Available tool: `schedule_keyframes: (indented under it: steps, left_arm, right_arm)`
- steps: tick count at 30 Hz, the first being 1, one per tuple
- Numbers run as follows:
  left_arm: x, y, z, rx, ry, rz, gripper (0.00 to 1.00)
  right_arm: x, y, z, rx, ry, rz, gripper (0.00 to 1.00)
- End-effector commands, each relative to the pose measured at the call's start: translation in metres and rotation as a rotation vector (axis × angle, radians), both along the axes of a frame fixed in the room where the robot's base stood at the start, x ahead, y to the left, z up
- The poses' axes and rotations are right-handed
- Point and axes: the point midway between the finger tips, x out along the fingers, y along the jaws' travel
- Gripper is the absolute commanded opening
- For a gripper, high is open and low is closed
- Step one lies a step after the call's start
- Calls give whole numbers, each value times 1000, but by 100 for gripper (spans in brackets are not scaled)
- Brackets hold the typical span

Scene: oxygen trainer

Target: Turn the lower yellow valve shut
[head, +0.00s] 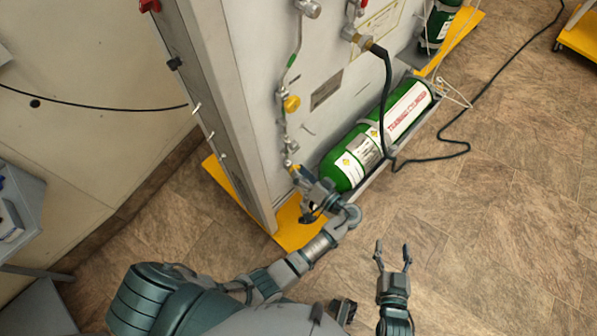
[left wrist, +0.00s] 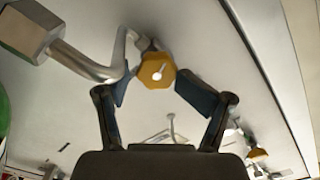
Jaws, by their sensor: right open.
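The lower yellow valve (head: 296,169) is low on the grey panel, partly hidden by my left gripper (head: 301,177) in the head view. In the left wrist view the yellow knob (left wrist: 157,71) with a pale centre sits between the fingertips of my left gripper (left wrist: 153,84). The fingers are apart, one on each side of the knob. The right fingertip is very close to it; I cannot tell if it touches. A small gap shows on the left. My right gripper (head: 393,256) is open and empty above the floor.
Another yellow valve (head: 291,103) is higher on the same pipe line. A metal pipe (left wrist: 90,66) runs close to the left finger. A green cylinder (head: 350,155) lies on a rack to the right. A black hose (head: 388,100) hangs before it.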

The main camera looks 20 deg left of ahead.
Motion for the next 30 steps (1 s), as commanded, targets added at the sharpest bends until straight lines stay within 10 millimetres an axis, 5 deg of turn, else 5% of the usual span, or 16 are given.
schedule_keyframes:
  steps: [9,15,30]
  left_arm:
    - [-1,-2,63,0,-8,0,65]
    - [0,-3,89,2,-4,0,65]
    - [0,-2,93,0,0,-3,65]
  right_arm:
    - [0,-1,1,2,-4,-1,65]
    - [0,-1,1,1,-3,-1,65]
    - [0,-1,1,1,-3,-1,65]
